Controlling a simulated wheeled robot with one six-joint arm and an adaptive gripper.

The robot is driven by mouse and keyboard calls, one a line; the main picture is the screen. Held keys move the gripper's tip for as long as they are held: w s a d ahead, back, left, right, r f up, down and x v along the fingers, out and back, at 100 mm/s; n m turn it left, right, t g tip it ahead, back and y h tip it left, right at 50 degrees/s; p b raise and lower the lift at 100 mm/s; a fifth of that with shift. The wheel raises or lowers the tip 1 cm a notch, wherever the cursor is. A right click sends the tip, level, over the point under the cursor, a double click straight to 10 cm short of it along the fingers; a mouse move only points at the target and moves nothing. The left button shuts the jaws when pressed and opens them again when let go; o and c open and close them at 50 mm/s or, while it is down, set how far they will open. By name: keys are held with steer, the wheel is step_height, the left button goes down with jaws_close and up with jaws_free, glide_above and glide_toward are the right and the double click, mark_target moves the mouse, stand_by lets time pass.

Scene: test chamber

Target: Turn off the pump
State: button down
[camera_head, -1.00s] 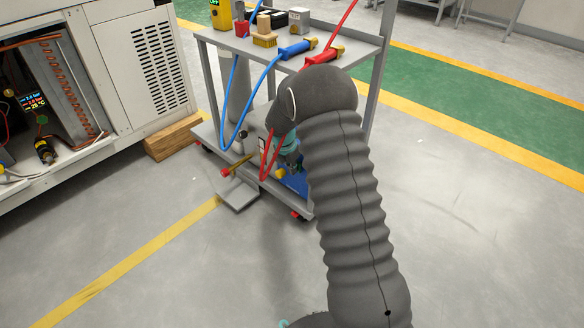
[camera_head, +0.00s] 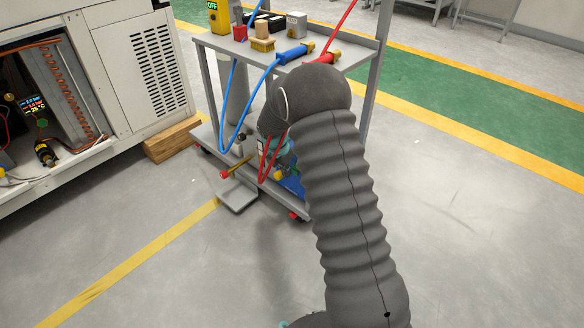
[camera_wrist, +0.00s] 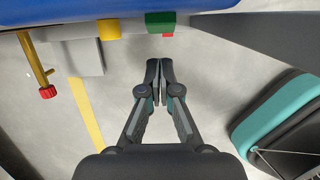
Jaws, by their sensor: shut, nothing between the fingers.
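The pump shows as a blue body (camera_head: 291,184) on the cart's lower shelf, partly hidden by my arm and a red hose. In the wrist view, a blue surface (camera_wrist: 240,5), seemingly the pump, spans the top edge. A green block with a red lower part (camera_wrist: 160,23), perhaps its switch, sits there beside a yellow block (camera_wrist: 109,29). My gripper (camera_wrist: 160,66) is shut and empty, its tips just below the green and red block in the picture. The gap in depth is unclear. In the head view, my arm mostly hides the gripper.
The cart (camera_head: 222,48) holds blue and red hose fittings, small blocks and a yellow device reading OFF (camera_head: 219,14). A brass pipe with a red end (camera_wrist: 47,92) sticks out left of my gripper. An open white cabinet (camera_head: 140,60) stands left. The front floor is clear.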

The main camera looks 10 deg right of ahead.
steer(key=a+p+v, duration=0.1)
steer(key=v, duration=0.9)
steer(key=shift+s+a+f, duration=0.15)
steer(key=shift+s+a, duration=0.1)
steer(key=shift+s, duration=0.15)
steer(key=shift+f, duration=0.1)
